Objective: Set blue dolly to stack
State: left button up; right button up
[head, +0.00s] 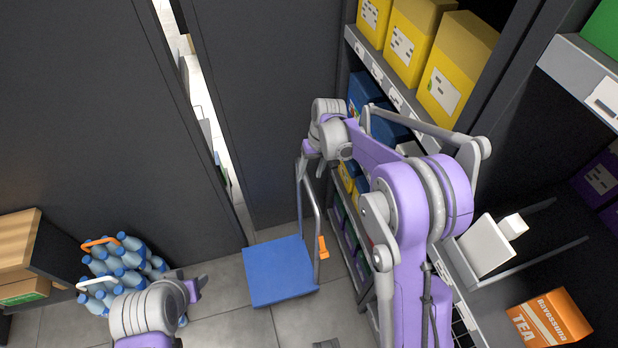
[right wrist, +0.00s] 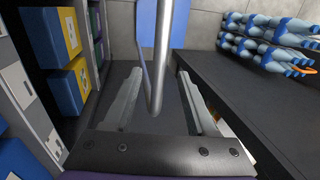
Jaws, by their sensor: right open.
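The blue dolly (head: 280,272) stands on the tiled floor in the middle of the head view, with a grey tube handle (head: 316,230) rising at its right side. My right gripper (head: 312,166) is at the top of this handle. In the right wrist view the right gripper (right wrist: 160,90) is open, and the handle tube (right wrist: 164,45) passes between its fingers; I cannot tell whether they touch it. My left gripper (head: 196,288) is low at the left of the dolly, apart from it; its jaw opening is unclear. A stack of blue bottle packs (head: 122,262) stands at the left.
Shelves with yellow boxes (head: 455,70) run along the right, close to my right arm. Dark panels (head: 80,110) stand behind the dolly, with a narrow gap between them. Wooden crates (head: 18,245) are at the far left. Floor (head: 225,305) is free between bottles and dolly.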

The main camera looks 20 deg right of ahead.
aim_at(308, 181)
jog(key=shift+a+f, duration=0.2)
jog(key=shift+f, duration=0.65)
jog(key=shift+a+f, duration=0.15)
jog(key=shift+f, duration=0.7)
grip_shut()
